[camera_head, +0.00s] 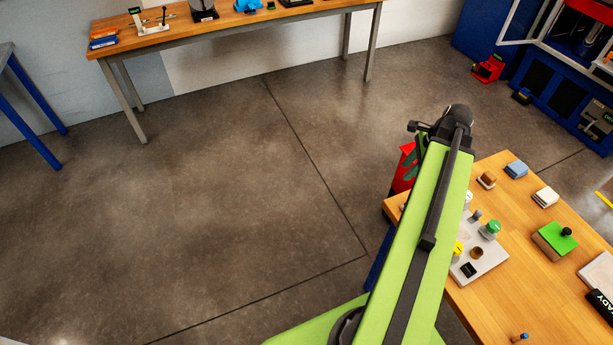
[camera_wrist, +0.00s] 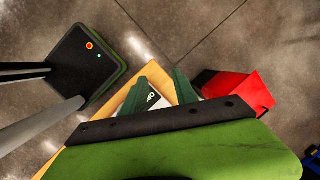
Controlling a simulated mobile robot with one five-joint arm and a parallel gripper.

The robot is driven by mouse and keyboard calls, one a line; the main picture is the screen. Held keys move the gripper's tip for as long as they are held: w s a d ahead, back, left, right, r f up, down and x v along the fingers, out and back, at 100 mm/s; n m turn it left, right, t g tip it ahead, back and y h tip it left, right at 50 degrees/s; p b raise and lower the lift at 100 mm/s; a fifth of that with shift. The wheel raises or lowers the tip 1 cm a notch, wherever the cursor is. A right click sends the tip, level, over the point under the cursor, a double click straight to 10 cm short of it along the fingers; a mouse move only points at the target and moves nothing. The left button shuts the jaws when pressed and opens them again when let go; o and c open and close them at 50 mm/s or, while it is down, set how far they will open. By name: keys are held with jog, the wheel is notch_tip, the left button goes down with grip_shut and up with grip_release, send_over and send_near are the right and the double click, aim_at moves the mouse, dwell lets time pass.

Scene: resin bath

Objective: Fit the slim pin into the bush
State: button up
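In the head view a grey plate (camera_head: 490,262) lies on the wooden table at right, partly hidden by my arm. It bears a small brown ring-like piece (camera_head: 477,252), perhaps the bush, and a short grey peg (camera_head: 476,215). A small peg with a blue part (camera_head: 520,337) stands near the table's lower edge. I cannot tell which peg is the slim pin. My gripper shows dark green fingers (camera_wrist: 160,86) in the wrist view, spread apart with nothing held between them. In the head view the gripper (camera_head: 409,160) is partly hidden behind my arm, beyond the table's left corner.
The plate also carries a green knob (camera_head: 491,229) and a yellow knob (camera_head: 457,249). A green block with a black knob (camera_head: 556,238) and several small blocks sit on the table (camera_head: 510,290). A red bin (camera_wrist: 240,90) stands beside the table. Open floor lies left.

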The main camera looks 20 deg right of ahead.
jog(key=w+a+n+g, duration=0.1)
jog(key=w+a+n, duration=0.3)
jog(key=a+n, duration=0.4)
jog(key=w+a+n+h, duration=0.1)
jog(key=w+a+n, duration=0.3)
jog(key=a, duration=1.4)
jog(key=w+a+n+g, duration=0.1)
jog(key=w+a+n, duration=0.4)
jog(key=a+n, duration=0.6)
jog(key=a+f, duration=0.1)
jog(key=a, duration=0.2)
jog(key=shift+n+g+h, duration=0.3)
jog(key=shift+n+h, duration=0.1)
notch_tip(320, 180, down, 5)
jog(key=b, duration=0.5)
jog(key=shift+f, duration=0.1)
